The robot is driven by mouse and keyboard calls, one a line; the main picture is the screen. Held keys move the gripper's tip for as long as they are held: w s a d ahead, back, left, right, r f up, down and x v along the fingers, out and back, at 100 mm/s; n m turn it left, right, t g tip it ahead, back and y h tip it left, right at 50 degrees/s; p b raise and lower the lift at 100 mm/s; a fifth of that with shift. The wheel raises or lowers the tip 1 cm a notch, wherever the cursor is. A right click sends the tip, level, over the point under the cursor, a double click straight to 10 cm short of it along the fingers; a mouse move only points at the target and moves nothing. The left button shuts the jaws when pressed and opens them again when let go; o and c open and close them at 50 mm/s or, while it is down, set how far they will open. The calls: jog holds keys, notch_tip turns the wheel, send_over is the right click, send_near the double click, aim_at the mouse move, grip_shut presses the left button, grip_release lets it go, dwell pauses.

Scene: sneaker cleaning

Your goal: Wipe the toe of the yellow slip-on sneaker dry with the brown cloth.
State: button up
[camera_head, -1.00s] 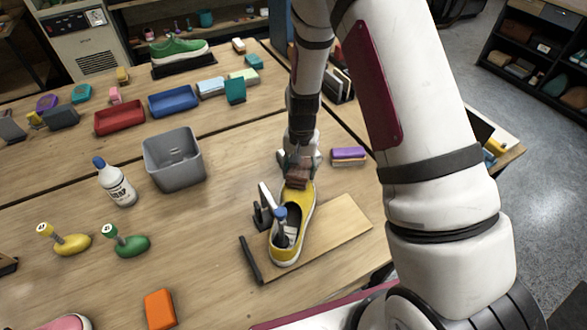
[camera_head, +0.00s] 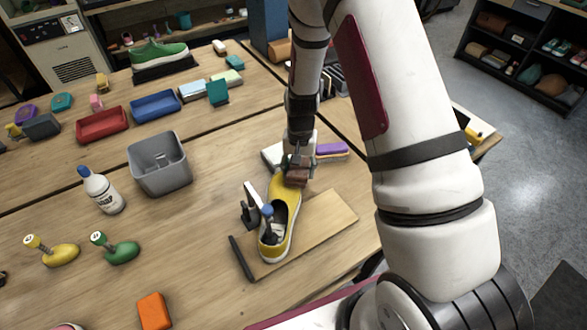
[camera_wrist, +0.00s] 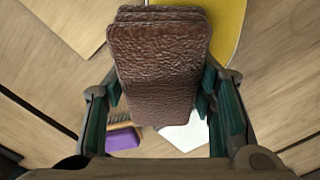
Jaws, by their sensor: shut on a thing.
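The yellow slip-on sneaker (camera_head: 284,190) sits on a wooden board (camera_head: 325,224), its toe pointing away from me and a blue-topped clamp piece in its opening. My gripper (camera_head: 298,165) is shut on the brown cloth (camera_head: 297,176), a folded, leathery pad, beside the right of the toe. The cloth overlaps the toe's edge in the head view; I cannot tell whether it touches. In the wrist view the cloth (camera_wrist: 158,65) lies between the two fingers, and part of the yellow toe (camera_wrist: 228,25) shows behind it at the top right.
A purple-backed brush (camera_head: 331,149) and a white item (camera_head: 272,155) lie just beyond my gripper. A black and white clamp (camera_head: 250,205) stands left of the sneaker. A grey bin (camera_head: 160,165) and soap bottle (camera_head: 102,190) stand further left. Clear table lies between bin and clamp.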

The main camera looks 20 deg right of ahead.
jog(key=shift+w+a, duration=0.1)
jog(key=shift+a, duration=0.05)
jog(key=shift+w+a+b, duration=0.3)
jog(key=shift+w+a, duration=0.2)
jog(key=shift+a, duration=0.3)
jog(key=shift+w+a+b, duration=0.25)
jog(key=shift+w+a, duration=0.2)
jog(key=shift+a, duration=0.3)
jog(key=shift+f, duration=0.1)
jog(key=shift+a, duration=0.1)
jog(key=shift+w+a+b, duration=0.3)
jog(key=shift+w+a, duration=0.2)
jog(key=shift+a, duration=0.35)
jog(key=shift+w+a+b, duration=0.25)
jog(key=shift+w+a, duration=0.2)
jog(key=shift+a, duration=0.4)
jog(key=shift+s+d, duration=0.1)
